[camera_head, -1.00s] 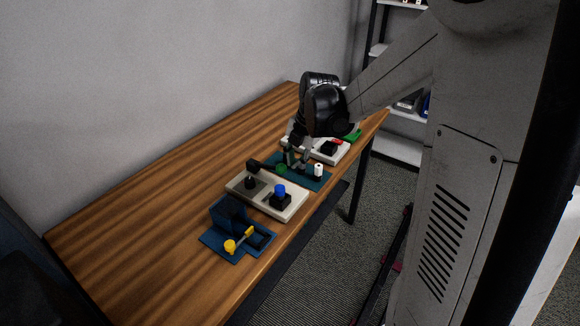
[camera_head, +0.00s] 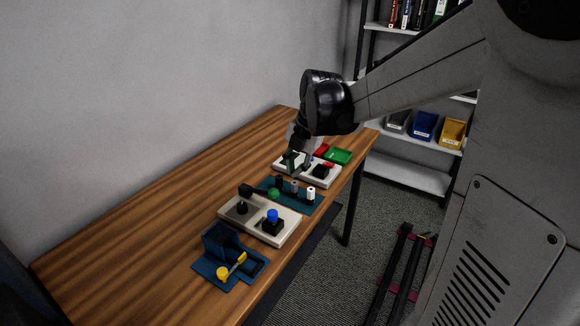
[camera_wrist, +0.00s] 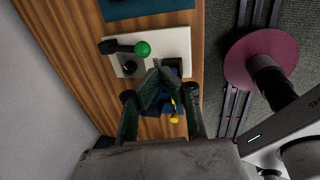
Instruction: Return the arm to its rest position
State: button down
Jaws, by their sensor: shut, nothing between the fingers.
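My gripper (camera_head: 293,166) hangs from the black wrist over the far half of the wooden table (camera_head: 150,226). In the head view it overlaps the left part of the far white board (camera_head: 332,180); its exact height is hard to tell. In the wrist view its fingers (camera_wrist: 160,78) are closed together with nothing between them. Behind them lies the near white board (camera_wrist: 182,40), with a green ball (camera_wrist: 142,49) on a black lever. My arm reaches in from the right.
A teal board (camera_head: 312,207) with several small pegs lies between the white boards. A blue fixture (camera_head: 208,268) with a yellow lever (camera_head: 224,273) is nearest. A green tray (camera_head: 338,156) is at the far end. Shelves (camera_head: 410,178) with bins stand behind; a wall is left.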

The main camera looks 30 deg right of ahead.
dwell(0.4)
jog(key=s+a+r+m+t, duration=0.2)
jog(key=s+a+m, duration=0.4)
jog(key=s+m, duration=0.4)
jog(key=s+a+r+m+t+h, duration=0.1)
jog(key=s+a+m, duration=0.5)
jog(key=m, duration=0.8)
jog(key=s+r+t, duration=0.1)
jog(key=s, duration=0.2)
jog(key=shift+s+a+r+t, duration=0.2)
jog(key=shift+s+t, duration=0.1)
jog(key=shift+s, duration=0.1)
